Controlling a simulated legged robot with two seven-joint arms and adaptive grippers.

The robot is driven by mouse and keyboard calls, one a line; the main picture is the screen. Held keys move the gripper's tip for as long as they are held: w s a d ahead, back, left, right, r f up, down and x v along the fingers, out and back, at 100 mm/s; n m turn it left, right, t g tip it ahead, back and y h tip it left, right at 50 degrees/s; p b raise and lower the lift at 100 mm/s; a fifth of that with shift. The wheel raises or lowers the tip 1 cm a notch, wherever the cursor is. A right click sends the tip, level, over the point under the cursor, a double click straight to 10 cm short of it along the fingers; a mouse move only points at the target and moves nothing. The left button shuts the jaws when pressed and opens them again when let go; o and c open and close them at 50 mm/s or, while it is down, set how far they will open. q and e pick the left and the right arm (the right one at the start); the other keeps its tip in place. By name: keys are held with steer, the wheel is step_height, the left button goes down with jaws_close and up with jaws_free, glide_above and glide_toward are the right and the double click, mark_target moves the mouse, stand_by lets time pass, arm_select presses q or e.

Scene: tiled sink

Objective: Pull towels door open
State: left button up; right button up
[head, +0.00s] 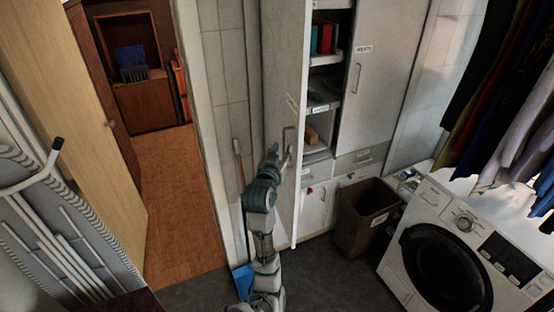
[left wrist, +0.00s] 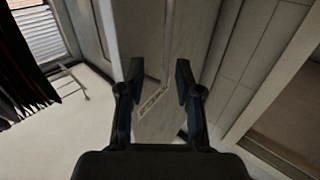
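The towels door (head: 285,60) is the tall white cabinet door on the left. It stands swung wide open, showing shelves to its right. Its bar handle (head: 289,135) is on the outer face. My left gripper (head: 283,155) is at the handle, on the door's outer side. In the left wrist view my left gripper (left wrist: 159,75) has its fingers spread apart. The door face and a label (left wrist: 153,100) show between and beyond them. A thin upright bar, likely the handle, shows between the fingers; I cannot tell if they touch it. My right gripper is not in view.
A closed cabinet door (head: 375,70) is on the right. A brown bin (head: 365,215) and a washing machine (head: 470,250) stand right of the open door. A blue dustpan (head: 243,280) and broom stand by the left wall. An open doorway is further left.

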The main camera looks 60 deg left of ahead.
arm_select(q)
steer(key=v, duration=0.6)
steer(key=shift+s+a+f, duration=0.1)
steer(key=shift+a, duration=0.05)
